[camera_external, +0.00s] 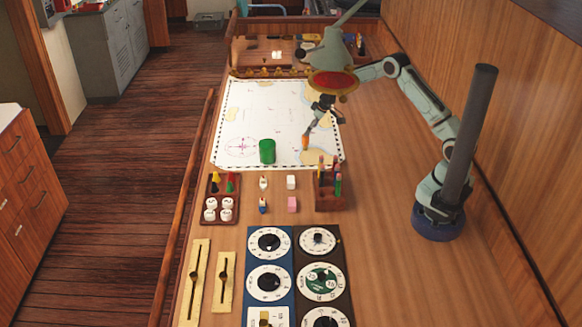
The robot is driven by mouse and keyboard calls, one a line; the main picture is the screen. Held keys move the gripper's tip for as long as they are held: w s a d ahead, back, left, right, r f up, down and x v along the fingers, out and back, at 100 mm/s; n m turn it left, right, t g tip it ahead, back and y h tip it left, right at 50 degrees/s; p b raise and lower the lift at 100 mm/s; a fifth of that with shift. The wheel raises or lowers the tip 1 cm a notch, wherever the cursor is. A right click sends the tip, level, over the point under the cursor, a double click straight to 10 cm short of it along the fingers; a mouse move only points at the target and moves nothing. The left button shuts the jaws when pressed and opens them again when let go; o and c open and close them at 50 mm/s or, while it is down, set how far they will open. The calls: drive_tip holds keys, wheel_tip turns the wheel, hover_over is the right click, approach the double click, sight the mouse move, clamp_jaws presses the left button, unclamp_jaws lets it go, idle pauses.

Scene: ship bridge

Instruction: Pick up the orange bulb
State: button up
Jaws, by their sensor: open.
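The orange bulb (305,142) is a small orange shape near the right part of the white chart. My gripper (309,131) points down at it from above, its fingertips right at the bulb. The gripper is open. The fingers look small and dark here, and I cannot tell whether the bulb is between them or just below them. Part of my wrist is hidden behind the lamp.
A wooden pen holder (331,195) is close in front. A green lamp (330,52) with a red underside hangs over the chart. A rack (220,197) and small blocks stand nearer.

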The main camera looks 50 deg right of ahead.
sight(305, 142)
drive_tip(key=x, duration=0.4)
drive_tip(key=shift+w+f, duration=0.1)
drive_tip(key=shift+f, duration=0.3)
drive_tip(key=c, duration=0.9)
drive_tip(key=shift+c, duration=0.2)
